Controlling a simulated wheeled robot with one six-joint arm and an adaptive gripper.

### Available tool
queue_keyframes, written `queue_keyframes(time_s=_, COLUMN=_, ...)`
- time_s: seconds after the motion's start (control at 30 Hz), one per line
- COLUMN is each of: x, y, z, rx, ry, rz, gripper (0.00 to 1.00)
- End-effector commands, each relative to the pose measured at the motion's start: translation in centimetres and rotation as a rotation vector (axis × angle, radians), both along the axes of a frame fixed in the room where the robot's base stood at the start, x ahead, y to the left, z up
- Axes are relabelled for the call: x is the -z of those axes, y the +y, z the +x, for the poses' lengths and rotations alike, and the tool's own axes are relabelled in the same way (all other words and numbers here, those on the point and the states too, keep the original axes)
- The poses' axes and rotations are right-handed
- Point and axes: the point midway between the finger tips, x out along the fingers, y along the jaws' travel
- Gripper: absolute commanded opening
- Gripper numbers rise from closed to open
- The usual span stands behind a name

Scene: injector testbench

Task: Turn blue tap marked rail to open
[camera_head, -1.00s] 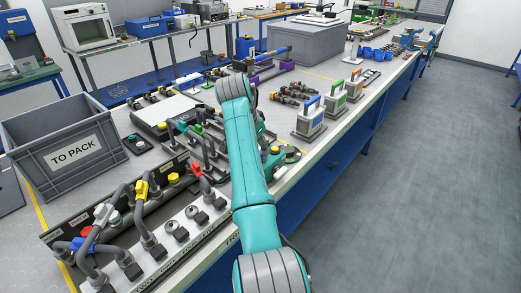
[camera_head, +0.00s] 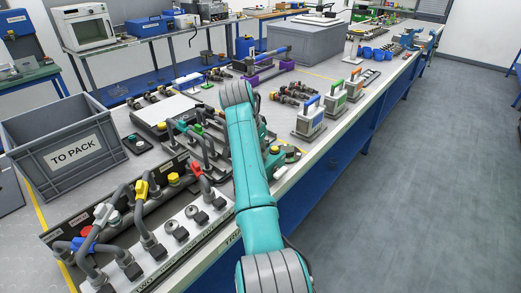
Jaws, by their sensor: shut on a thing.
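A small blue part (camera_head: 77,243) shows at the lower left, on the near unit with hoses. I cannot tell whether it is the blue tap marked rail, and no such marking is readable. My teal arm rises from the bottom and bends over the middle of the bench. My gripper is hidden behind the arm, so its fingers and anything between them do not show.
The near unit (camera_head: 190,240) carries grey hoses with yellow, white and red connectors. A grey TO PACK crate (camera_head: 28,142) stands at the left. Several cases with coloured handles (camera_head: 311,122) stand right of my arm. The floor on the right is clear.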

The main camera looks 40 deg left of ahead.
Motion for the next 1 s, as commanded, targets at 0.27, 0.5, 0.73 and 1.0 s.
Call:
queue_keyframes(time_s=0.27, x=-0.02, y=-0.11, z=0.04, rx=-0.102, ry=-0.001, rz=0.001, gripper=0.0)
queue_keyframes(time_s=0.5, x=-0.01, y=-0.19, z=0.06, rx=-0.298, ry=-0.002, rz=0.002, gripper=0.0)
queue_keyframes(time_s=0.73, x=-0.07, y=-0.3, z=0.11, rx=-0.517, ry=-0.002, rz=0.001, gripper=0.0)
queue_keyframes(time_s=1.0, x=-0.02, y=-0.41, z=0.18, rx=-0.774, ry=0.0, rz=0.001, gripper=0.0)
